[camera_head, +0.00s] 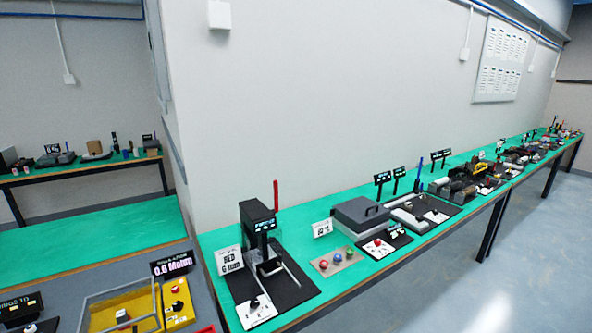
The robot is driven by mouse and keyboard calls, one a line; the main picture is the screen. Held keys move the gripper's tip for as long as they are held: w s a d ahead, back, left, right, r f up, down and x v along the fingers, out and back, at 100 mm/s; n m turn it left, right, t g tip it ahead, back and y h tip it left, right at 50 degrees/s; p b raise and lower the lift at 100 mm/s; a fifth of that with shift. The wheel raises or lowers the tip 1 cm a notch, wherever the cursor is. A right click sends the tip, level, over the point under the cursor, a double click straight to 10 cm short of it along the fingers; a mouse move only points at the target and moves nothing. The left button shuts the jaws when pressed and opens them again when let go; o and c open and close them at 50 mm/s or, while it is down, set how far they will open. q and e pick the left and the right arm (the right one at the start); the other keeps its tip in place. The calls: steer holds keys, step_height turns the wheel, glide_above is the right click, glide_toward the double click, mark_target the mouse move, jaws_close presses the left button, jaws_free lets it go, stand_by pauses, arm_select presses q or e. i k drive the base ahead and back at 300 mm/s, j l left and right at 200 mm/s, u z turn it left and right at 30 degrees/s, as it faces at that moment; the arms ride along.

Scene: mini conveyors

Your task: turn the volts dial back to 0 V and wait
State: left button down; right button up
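No dial can be read as the volts dial; the markings are too small. Candidates are a dark knob on a white plate (257,312) at the front of the near bench, a red knob (377,242) on another white plate further right, and a small control on a yellow panel (177,303) at the lower left. A small lit display (265,225) sits on a black machine (250,215) above the first plate; its reading is not legible. Neither of my grippers is in view.
A long green bench (215,240) runs along the wall to the right, crowded with devices. A yellow-floored clear-walled box (110,312) is at lower left. The right floor (480,270) is clear.

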mark_target(178, 306)
steer(key=u, duration=1.3)
